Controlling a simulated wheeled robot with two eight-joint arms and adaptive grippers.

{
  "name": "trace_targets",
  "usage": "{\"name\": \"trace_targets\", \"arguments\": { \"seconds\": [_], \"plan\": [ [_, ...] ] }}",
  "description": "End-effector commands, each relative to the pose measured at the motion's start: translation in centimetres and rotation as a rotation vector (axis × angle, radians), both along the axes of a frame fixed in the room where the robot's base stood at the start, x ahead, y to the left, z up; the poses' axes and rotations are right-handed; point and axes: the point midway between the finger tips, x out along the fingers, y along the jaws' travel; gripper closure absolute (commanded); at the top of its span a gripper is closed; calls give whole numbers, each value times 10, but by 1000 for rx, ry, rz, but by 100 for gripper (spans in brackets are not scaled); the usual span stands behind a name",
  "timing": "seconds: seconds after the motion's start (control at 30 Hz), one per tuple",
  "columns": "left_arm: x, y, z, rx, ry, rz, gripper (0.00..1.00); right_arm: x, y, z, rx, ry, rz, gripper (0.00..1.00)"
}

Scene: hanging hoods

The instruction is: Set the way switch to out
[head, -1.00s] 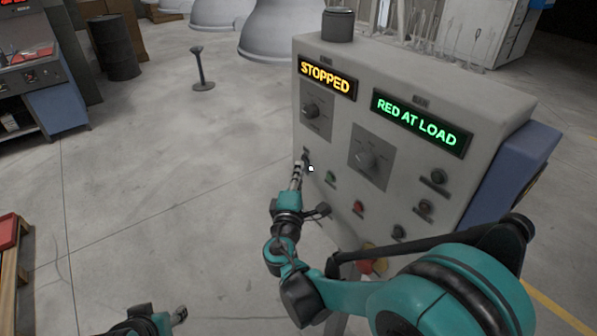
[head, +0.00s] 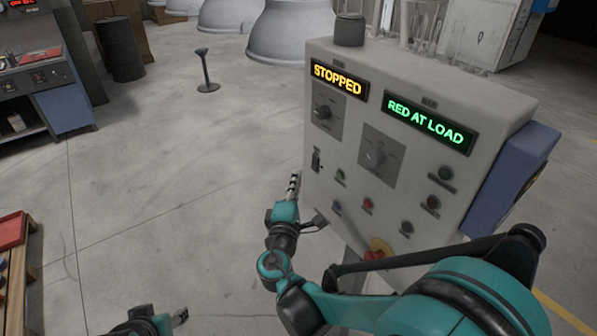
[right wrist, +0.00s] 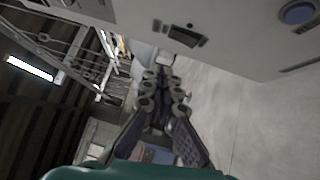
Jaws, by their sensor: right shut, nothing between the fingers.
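The grey control panel (head: 400,85) stands at the right in the head view. A small black switch (head: 316,160) sits on its lower left face; it also shows in the right wrist view as a dark plate (right wrist: 186,36). The labels are too small to read, so I cannot confirm which control is the way switch or its setting. My right gripper (head: 294,182) is shut and empty, left of the panel's edge, below and apart from the switch. It also shows in the right wrist view (right wrist: 164,82). My left gripper (head: 180,316) is at the bottom edge, its jaws unclear.

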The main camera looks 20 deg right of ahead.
Motion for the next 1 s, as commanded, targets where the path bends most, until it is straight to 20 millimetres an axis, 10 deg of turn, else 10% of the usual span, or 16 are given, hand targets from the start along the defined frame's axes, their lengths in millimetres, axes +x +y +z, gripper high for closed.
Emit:
{"name": "trace_targets", "arguments": {
  "seconds": [0.4, 1.0],
  "plan": [
    [0, 0, 15, 0, 0, 0, 52, -56, 27, 6, 0, 0, 2, 100],
    [0, 0, 15, 0, 0, 0, 52, -60, 27, 5, 5, 3, -2, 100]
  ]
}}
